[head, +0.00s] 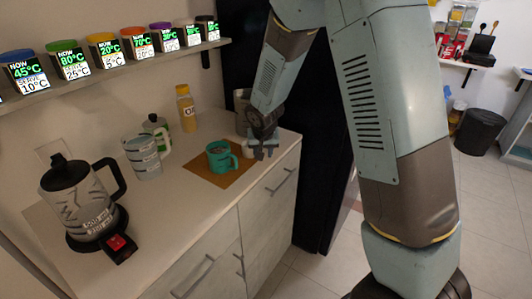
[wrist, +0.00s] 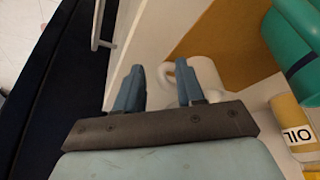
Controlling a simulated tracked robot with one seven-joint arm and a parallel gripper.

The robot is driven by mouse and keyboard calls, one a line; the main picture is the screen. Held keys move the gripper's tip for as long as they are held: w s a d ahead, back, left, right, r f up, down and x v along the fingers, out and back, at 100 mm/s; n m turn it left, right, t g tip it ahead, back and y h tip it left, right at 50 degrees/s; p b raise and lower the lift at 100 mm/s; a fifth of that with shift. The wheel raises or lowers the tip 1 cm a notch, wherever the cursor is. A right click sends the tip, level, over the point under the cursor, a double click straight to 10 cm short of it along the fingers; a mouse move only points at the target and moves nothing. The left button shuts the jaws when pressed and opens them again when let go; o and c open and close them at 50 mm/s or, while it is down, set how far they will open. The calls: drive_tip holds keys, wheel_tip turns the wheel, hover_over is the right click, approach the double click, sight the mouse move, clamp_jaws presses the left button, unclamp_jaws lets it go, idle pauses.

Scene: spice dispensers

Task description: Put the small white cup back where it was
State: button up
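The small white cup (head: 248,149) stands on the counter beside the green mug, partly hidden by my gripper in the head view. In the wrist view the cup (wrist: 207,73) lies beyond my right-hand finger, with its handle in the gap between the fingers. My gripper (head: 263,152) is low over the counter near its right front edge, close to the cup. In the wrist view my gripper (wrist: 157,82) has its two fingers apart, with nothing clearly clamped between them. Whether a finger touches the cup cannot be told.
A green mug (head: 219,157) stands on a brown mat (head: 203,171). A measuring jug (head: 143,158), an oil bottle (head: 186,108), a kettle (head: 77,200) and a metal container (head: 242,106) are also on the counter. Spice dispensers line a shelf (head: 120,68) above. Bare counter (head: 168,203) lies in front.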

drive_tip(key=s+d+r, duration=0.3)
drive_tip(key=s+r, duration=0.2)
drive_tip(key=r, duration=0.4)
drive_tip(key=s+d+r, duration=0.4)
drive_tip(key=r, duration=0.5)
drive_tip(key=s+d+r, duration=0.3)
drive_tip(key=s+d, duration=0.1)
drive_tip(key=s, duration=0.3)
drive_tip(key=s+d+r, duration=0.3)
drive_tip(key=s+d, duration=0.1)
drive_tip(key=s, duration=0.3)
drive_tip(key=s+d+r+t, duration=0.1)
drive_tip(key=s+d+r, duration=0.1)
drive_tip(key=s+d, duration=0.2)
drive_tip(key=s, duration=0.3)
drive_tip(key=shift+s+r, duration=0.35)
drive_tip(key=shift+r, duration=0.05)
drive_tip(key=shift+d, duration=0.1)
drive_tip(key=shift+w, duration=0.1)
